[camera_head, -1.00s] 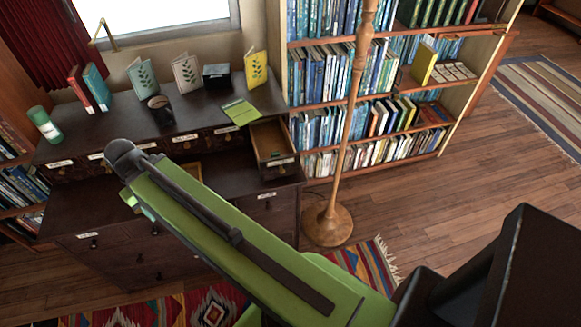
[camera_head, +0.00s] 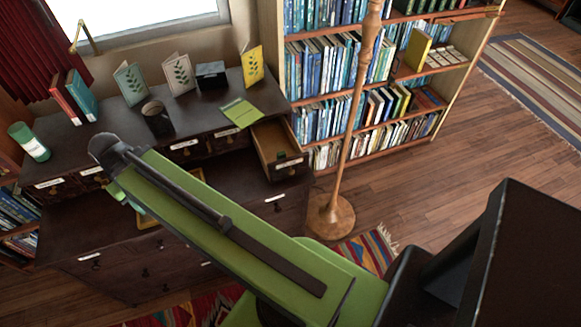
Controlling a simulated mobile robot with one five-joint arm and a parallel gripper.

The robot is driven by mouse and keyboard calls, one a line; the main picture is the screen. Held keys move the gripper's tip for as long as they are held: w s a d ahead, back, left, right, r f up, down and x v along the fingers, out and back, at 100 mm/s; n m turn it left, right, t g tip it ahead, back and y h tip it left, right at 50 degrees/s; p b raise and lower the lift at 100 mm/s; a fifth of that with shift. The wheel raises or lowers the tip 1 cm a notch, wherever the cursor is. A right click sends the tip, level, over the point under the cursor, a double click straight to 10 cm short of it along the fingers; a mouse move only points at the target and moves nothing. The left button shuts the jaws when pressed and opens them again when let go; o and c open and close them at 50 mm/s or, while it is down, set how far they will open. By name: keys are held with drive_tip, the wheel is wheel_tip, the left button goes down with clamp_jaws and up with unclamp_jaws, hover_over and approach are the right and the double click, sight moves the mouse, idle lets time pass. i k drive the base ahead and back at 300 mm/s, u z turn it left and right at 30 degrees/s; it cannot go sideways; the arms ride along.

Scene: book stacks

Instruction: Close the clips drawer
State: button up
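One small drawer (camera_head: 267,146) stands pulled out at the right end of the row under the dark desk's top (camera_head: 203,116). Its light wooden inside shows, with a small dark green thing near the front. Its front has a white label too small to read, so I cannot confirm that it is the clips drawer. My green arm crosses the picture from lower right to upper left, left of and below the open drawer. My gripper is hidden behind the arm or out of sight, so its fingers cannot be seen.
A wooden lamp pole with a round base (camera_head: 331,216) stands just right of the open drawer. A green card (camera_head: 241,112) lies on the desktop above it. Bookshelves (camera_head: 340,88) stand behind. A patterned rug (camera_head: 368,248) lies in front; wooden floor is free to the right.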

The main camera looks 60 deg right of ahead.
sight(271, 136)
drive_tip(key=u, duration=1.05)
drive_tip(key=k, duration=0.1)
drive_tip(key=z, duration=3.5)
drive_tip(key=k, duration=1.5)
drive_tip(key=u, duration=1.3)
drive_tip(key=i, duration=1)
drive_tip(key=u, duration=0.1)
